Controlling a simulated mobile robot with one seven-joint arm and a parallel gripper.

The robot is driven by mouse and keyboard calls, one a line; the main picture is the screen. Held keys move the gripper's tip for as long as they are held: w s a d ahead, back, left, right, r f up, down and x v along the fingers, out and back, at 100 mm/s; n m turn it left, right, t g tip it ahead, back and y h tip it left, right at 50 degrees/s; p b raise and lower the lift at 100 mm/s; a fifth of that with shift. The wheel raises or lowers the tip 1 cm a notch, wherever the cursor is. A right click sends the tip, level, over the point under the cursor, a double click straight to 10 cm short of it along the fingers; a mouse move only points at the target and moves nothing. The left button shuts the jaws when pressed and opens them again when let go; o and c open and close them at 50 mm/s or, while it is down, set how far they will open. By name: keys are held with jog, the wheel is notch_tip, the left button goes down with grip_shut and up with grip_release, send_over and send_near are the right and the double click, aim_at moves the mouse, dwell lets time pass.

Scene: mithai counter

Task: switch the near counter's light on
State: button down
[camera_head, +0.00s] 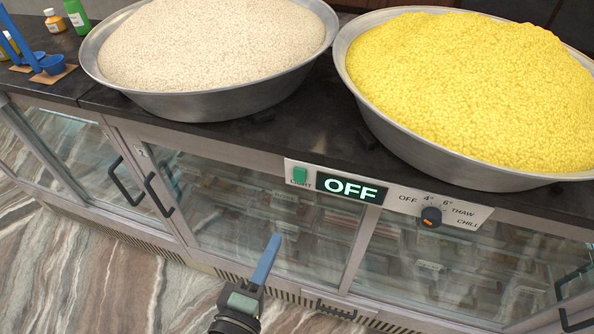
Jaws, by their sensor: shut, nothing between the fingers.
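The near counter (230,150) has a control panel (390,192) on its front edge. At the panel's left end is a green switch (300,175) labelled LIGHT. Beside it a dark display (352,189) reads OFF in lit letters. My gripper (273,243) has a blue finger part and is in front of the glass doors, below and left of the switch in the picture. It is shut and empty, and appears apart from the counter.
A dark knob (431,217) with an orange mark sits on the panel's right, near THAW and CHILL. Two large metal bowls (210,103) (440,165) stand on top, heaped with pale and yellow food. Black door handles (158,194) stick out. Bottles (76,17) stand top left.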

jog(key=shift+s+r+n+p, duration=0.4)
jog(key=shift+s+r+p, duration=0.1)
jog(key=shift+p, duration=0.05)
jog(key=p, duration=0.4)
send_near(302, 184)
jog(key=x, duration=0.6)
jog(key=shift+w+d, duration=0.1)
jog(key=shift+w, duration=0.35)
jog(key=shift+f, duration=0.15)
